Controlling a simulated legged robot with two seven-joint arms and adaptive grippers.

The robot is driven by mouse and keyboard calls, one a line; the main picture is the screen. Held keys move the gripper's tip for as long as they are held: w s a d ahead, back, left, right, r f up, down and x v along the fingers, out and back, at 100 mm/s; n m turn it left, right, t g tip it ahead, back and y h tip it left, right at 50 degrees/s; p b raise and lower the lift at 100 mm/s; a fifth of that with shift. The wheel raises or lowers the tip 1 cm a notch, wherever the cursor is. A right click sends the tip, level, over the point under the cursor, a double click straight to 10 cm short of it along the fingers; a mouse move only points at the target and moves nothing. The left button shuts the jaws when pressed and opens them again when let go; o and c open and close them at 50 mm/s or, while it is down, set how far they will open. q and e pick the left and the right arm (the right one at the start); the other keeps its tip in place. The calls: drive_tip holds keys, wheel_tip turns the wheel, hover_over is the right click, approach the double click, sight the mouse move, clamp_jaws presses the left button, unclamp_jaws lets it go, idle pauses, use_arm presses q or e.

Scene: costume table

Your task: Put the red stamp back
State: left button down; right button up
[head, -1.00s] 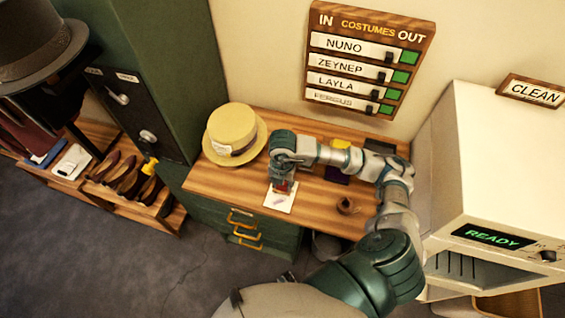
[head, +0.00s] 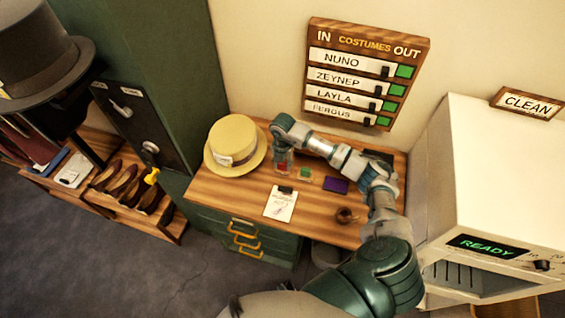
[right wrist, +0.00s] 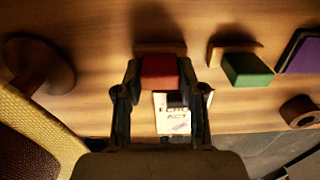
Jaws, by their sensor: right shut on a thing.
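The red stamp (right wrist: 159,72) is between the fingers of my right gripper (right wrist: 156,84), which is shut on it. In the head view the red stamp (head: 284,167) shows under the right gripper (head: 284,159), at the back of the desk and right of the straw hat. A wooden piece (right wrist: 160,47) lies just beyond the stamp in the right wrist view. I cannot tell whether the stamp touches it or the desk. A green stamp (right wrist: 247,69) stands to the right at a similar wooden piece. My left gripper is not in view.
A clipped card (head: 280,205) lies in front on the desk (head: 230,192). A purple pad (head: 336,185) and a brown roll (head: 346,214) are to the right. The straw hat (head: 234,147) is close on the left. The costumes board (head: 366,70) hangs behind.

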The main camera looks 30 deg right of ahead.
drive_tip(key=shift+f, duration=0.1)
drive_tip(key=o, duration=0.9)
wheel_tip(320, 180, up, 12)
drive_tip(key=b, duration=0.1)
idle(0.5)
